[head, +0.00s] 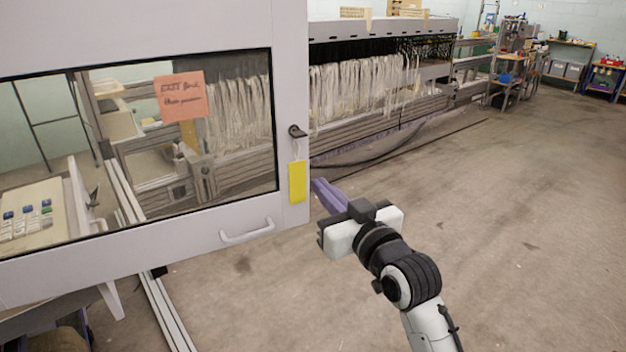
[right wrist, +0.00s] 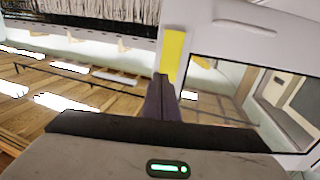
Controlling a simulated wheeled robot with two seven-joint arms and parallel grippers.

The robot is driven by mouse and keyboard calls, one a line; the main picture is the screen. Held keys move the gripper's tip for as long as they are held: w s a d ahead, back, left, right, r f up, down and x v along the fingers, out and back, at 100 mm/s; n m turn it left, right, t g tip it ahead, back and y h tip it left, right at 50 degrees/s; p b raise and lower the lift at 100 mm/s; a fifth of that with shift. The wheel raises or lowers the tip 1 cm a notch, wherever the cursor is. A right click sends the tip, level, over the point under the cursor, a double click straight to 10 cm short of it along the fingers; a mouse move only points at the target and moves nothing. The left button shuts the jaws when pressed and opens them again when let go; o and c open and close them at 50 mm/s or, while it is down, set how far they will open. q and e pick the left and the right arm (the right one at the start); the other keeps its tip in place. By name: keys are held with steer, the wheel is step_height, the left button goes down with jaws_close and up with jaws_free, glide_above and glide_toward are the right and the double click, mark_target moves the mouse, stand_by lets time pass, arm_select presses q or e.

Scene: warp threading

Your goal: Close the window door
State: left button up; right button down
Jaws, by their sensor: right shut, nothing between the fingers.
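The window door (head: 292,80) is a light grey panel with a large glass pane, filling the left of the head view. It has a white handle (head: 247,231) low on its frame, a dark latch (head: 297,131) and a hanging yellow tag (head: 297,182). The right wrist view shows the fingers (right wrist: 162,98) in front of the door, near the yellow tag (right wrist: 173,55). I cannot tell whether they touch the door. My left gripper is not in view.
A pink note (head: 181,94) is on the glass. Behind the door a long machine (head: 360,95) with hanging white yarn runs back to the right. Shelves and crates (head: 570,65) stand at the far wall. The concrete floor (head: 500,210) on the right is clear.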

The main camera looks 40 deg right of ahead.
mark_target(305, 171)
steer(key=shift+w+d, duration=0.2)
steer(key=shift+w, duration=0.95)
steer(key=shift+w+d, duration=0.15)
steer(key=shift+w, duration=1)
steer(key=shift+w, duration=0.15)
